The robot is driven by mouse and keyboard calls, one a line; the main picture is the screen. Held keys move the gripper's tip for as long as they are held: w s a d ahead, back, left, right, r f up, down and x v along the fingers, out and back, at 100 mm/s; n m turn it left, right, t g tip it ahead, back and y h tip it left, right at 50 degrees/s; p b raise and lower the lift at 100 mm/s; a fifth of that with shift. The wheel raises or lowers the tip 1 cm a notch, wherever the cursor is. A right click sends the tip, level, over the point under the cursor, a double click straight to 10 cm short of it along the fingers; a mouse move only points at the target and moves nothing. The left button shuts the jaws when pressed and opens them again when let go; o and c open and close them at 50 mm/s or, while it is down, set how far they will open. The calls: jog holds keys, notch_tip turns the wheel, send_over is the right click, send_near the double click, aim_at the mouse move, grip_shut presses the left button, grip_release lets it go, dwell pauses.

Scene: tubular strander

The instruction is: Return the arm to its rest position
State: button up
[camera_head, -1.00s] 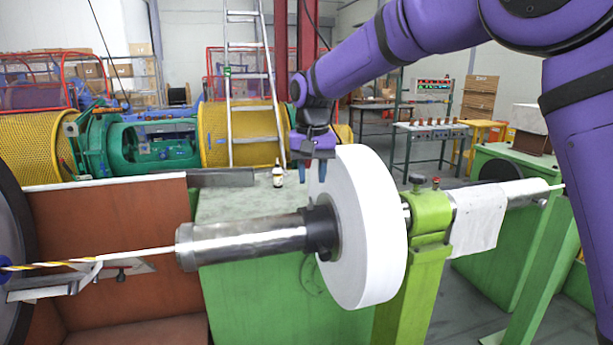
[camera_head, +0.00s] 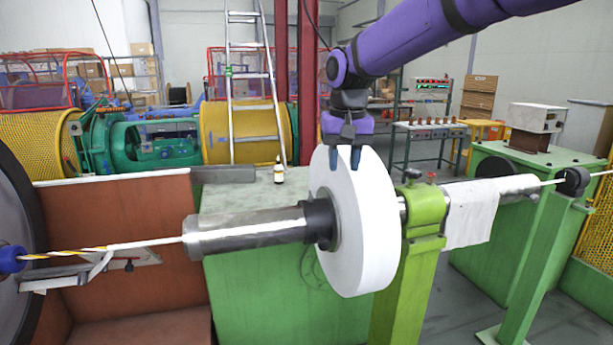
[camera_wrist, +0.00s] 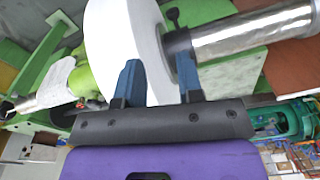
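My gripper (camera_head: 344,158) hangs at the end of my purple arm, in front of the camera and just above the top of the large white roll. I cannot tell whether the fingers touch the roll. The white roll (camera_head: 370,235) sits on a metal shaft (camera_head: 250,232) in the head view.
A green post (camera_head: 415,270) holds the shaft right of the roll, with a white cloth (camera_head: 470,215) draped beyond it. A small bottle (camera_head: 278,172) stands on the green cabinet top (camera_head: 235,200). A ladder (camera_head: 250,80) and a work table (camera_head: 430,130) are behind.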

jog(key=s+d+r+t, duration=0.2)
jog(key=s+d, duration=0.7)
jog(key=s, duration=0.2)
jog(key=s+d+r+t, duration=0.1)
jog(key=s+d+r, duration=0.1)
jog(key=s+d, duration=0.8)
jog(key=s+d+f+t, duration=0.1)
jog(key=s+d+f, duration=0.2)
jog(key=s, duration=0.7)
jog(key=shift+d+f+m, duration=0.4)
jog(key=shift+f, duration=0.3)
